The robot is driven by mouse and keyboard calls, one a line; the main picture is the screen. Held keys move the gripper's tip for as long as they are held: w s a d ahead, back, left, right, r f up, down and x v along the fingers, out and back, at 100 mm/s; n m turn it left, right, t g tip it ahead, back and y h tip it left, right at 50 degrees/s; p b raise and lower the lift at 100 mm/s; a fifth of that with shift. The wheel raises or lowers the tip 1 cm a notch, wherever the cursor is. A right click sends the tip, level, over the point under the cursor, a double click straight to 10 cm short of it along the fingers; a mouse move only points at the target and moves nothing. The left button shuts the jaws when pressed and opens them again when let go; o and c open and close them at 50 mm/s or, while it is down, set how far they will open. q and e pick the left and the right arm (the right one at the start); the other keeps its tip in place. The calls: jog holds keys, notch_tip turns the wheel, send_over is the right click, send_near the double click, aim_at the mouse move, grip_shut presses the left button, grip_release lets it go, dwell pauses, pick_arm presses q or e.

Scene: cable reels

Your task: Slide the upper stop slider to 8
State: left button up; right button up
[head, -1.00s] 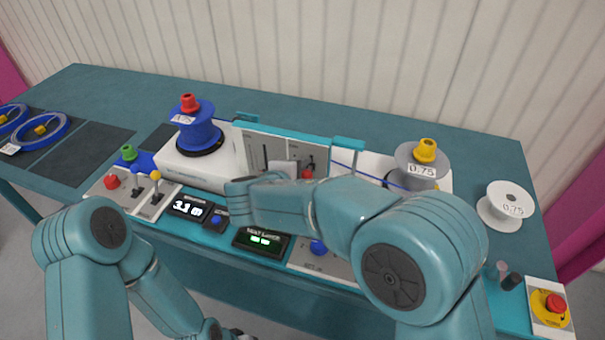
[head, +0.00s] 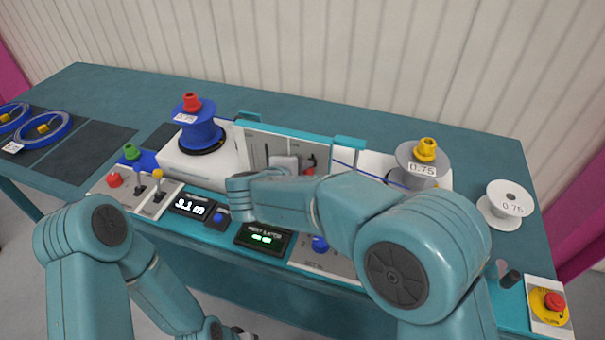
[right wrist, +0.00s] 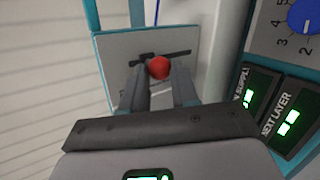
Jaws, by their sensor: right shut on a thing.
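An upright grey panel (head: 257,146) with a teal frame stands at the middle of the bench and has dark slots. A red slider knob (right wrist: 158,67) sits on this panel at one slot. In the head view the red knob (head: 310,172) is partly hidden by my right arm. My right gripper (right wrist: 160,85) is shut on the red knob, with a finger on either side. In the head view the right gripper (head: 285,163) is mostly behind my wrist. The slider's scale and labels are not readable. My left gripper (head: 238,335) is barely visible at the bottom edge, clear of the panel.
A blue reel (head: 198,132) stands left of the panel and a grey reel (head: 407,158) right of it. Levers (head: 157,183), a display (head: 190,207) and a blue dial (head: 320,244) lie in front. A white spool (head: 509,200) and a red stop button (head: 554,301) are at right.

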jog(key=shift+r, duration=0.65)
jog(key=o, duration=1.1)
jog(key=shift+w+f, duration=0.1)
jog(key=shift+w, duration=0.1)
jog(key=shift+c, duration=0.2)
jog(key=shift+s, duration=0.2)
